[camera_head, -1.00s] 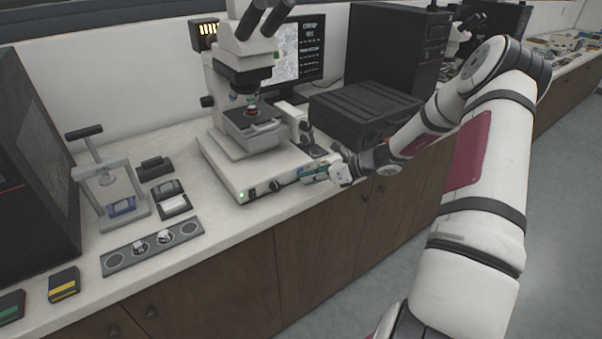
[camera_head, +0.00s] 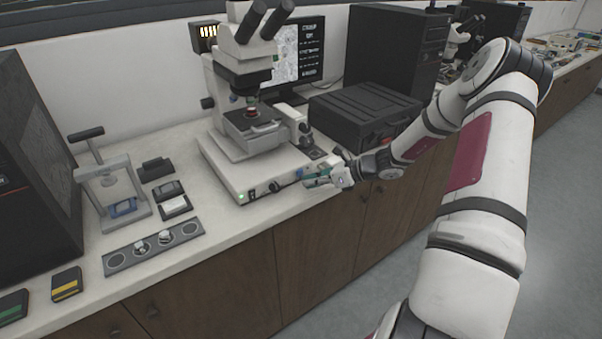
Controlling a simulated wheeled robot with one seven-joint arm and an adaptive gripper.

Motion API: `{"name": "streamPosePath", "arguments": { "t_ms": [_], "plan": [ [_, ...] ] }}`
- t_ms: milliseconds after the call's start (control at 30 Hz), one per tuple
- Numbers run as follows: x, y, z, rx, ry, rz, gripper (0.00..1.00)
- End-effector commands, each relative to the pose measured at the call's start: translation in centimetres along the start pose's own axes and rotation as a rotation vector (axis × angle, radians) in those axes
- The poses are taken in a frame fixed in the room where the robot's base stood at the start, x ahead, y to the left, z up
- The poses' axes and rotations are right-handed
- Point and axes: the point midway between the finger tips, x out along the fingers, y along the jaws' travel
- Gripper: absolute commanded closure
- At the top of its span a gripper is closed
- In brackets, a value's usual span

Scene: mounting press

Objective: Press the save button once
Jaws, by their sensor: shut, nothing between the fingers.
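The microscope (camera_head: 245,140) stands on the white bench, with a green light and dark controls on the front of its base. A small blue spot (camera_head: 299,172) shows on the base's front right, beside my fingertips. It may be the save button, but it is too small to tell. My gripper (camera_head: 307,181) is shut and empty at this front right edge of the base. Whether the fingertips touch the base cannot be told, and they hide part of it. The monitor (camera_head: 297,50) behind the microscope shows a grey picture and lines of text too small to read.
A black case (camera_head: 365,112) lies right of the microscope, before a dark computer tower (camera_head: 398,50). A small hand press (camera_head: 108,185) with a blue block stands left, near a grey plate (camera_head: 153,250) with round recesses. Bare bench lies between this plate and the microscope.

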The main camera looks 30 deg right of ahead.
Motion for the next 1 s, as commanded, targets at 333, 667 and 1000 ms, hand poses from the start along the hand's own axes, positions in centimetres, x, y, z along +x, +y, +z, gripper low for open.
{"name": "streamPosePath", "arguments": {
  "t_ms": [333,667,1000],
  "plan": [
    [-0.4,0.3,-0.3,0.001,0.000,0.000,1.00],
    [-2.6,1.9,-1.7,0.002,0.000,0.000,1.00],
    [-3.5,2.6,-2.6,0.001,0.000,0.000,1.00]
  ]
}}
